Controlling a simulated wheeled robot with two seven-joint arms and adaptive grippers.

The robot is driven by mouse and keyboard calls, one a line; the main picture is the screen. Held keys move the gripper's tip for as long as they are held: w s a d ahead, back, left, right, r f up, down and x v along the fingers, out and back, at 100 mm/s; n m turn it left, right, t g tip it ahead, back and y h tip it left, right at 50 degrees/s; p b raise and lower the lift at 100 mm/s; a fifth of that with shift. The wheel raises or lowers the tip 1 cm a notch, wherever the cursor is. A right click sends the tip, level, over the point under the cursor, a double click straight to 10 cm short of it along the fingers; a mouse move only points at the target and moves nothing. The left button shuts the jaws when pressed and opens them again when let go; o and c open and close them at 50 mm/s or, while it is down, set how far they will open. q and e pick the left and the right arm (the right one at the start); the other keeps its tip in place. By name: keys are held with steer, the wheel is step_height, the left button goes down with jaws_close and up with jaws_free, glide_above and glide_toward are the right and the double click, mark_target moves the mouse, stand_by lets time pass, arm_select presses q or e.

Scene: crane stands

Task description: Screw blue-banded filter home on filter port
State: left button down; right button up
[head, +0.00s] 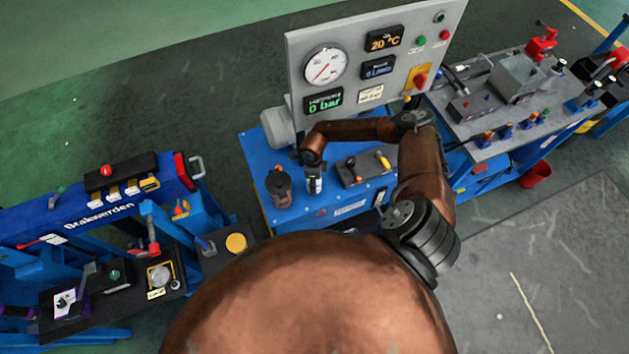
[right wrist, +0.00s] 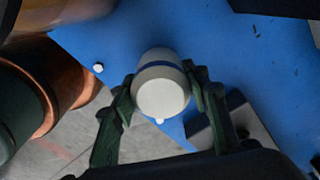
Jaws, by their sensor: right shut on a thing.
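The blue-banded filter (right wrist: 162,88) is a white cylinder with a dark blue band, held between the two dark fingers of my right gripper (right wrist: 160,95) in the right wrist view. Its pale end faces the camera. In the head view, the filter (head: 314,185) shows small and upright over the blue bench top, below my right gripper (head: 313,170). The filter port is not visible, and I cannot tell whether the filter's far end touches it. My left gripper is not in view.
A dark brown canister (head: 279,189) stands just left of the filter on the blue bench (head: 258,150). A black lever block (head: 366,168) sits to its right. A grey gauge panel (head: 360,55) rises behind. A blue stand (head: 100,215) is at left, a grey-topped bench (head: 480,125) at right.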

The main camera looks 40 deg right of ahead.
steer(key=shift+r+m, duration=0.15)
steer(key=shift+m, duration=0.45)
steer(key=shift+w+m, duration=0.1)
steer(key=shift+m, duration=0.2)
steer(key=shift+m+p, duration=0.7)
steer(key=o, duration=0.9)
steer(key=shift+m+p, duration=0.3)
steer(key=shift+m, duration=0.2)
steer(key=shift+o, duration=1.1)
steer(key=o, duration=0.4)
steer(key=shift+f, duration=0.2)
